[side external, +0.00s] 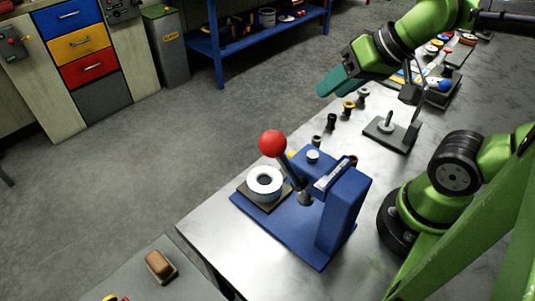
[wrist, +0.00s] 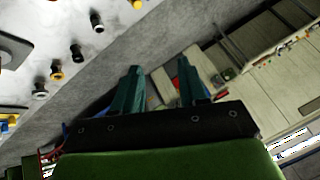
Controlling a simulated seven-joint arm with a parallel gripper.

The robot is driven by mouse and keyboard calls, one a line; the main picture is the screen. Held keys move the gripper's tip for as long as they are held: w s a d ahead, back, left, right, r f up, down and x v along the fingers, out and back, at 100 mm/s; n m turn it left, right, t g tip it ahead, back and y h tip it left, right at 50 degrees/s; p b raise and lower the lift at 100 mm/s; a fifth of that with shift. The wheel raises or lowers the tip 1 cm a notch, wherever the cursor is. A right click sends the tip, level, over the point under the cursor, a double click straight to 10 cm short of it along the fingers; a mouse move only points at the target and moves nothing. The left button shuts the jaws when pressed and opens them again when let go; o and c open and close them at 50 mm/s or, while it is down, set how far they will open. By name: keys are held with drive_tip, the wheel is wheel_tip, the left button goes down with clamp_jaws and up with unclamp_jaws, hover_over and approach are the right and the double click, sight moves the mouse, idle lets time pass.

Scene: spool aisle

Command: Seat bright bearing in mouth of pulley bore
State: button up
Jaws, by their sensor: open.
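The white pulley (side external: 265,180), with a dark central bore, lies on a plate of the blue press (side external: 342,215) in the side view. A row of small spool-like pieces stands on the bench. The palest, a silvery one (side external: 364,93), is at the far end and also shows in the wrist view (wrist: 40,92); it looks like the bright bearing. Beside it is a yellow-and-black piece (side external: 348,107), then dark ones (side external: 331,121). My gripper (side external: 325,86) has teal fingers, open and empty, raised near the bench's left edge, apart from the row. In the wrist view the fingers (wrist: 160,66) point towards the floor and cabinets.
The press has a lever with a red ball (side external: 272,144) standing up beside the pulley. A grey plate with an upright post (side external: 391,133) sits right of the row. A tray of coloured items (side external: 440,85) is farther back. The bench's front left is bare.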

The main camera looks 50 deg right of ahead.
drive_tip(key=o, duration=0.3)
drive_tip(key=n+g+h, duration=0.2)
drive_tip(key=n+g, duration=0.4)
drive_tip(key=g, duration=0.1)
approach(317, 137)
wheel_tip(317, 137, down, 8)
drive_tip(key=shift+w+a+f, duration=0.1)
drive_tip(key=shift+f, duration=0.15)
idle(0.3)
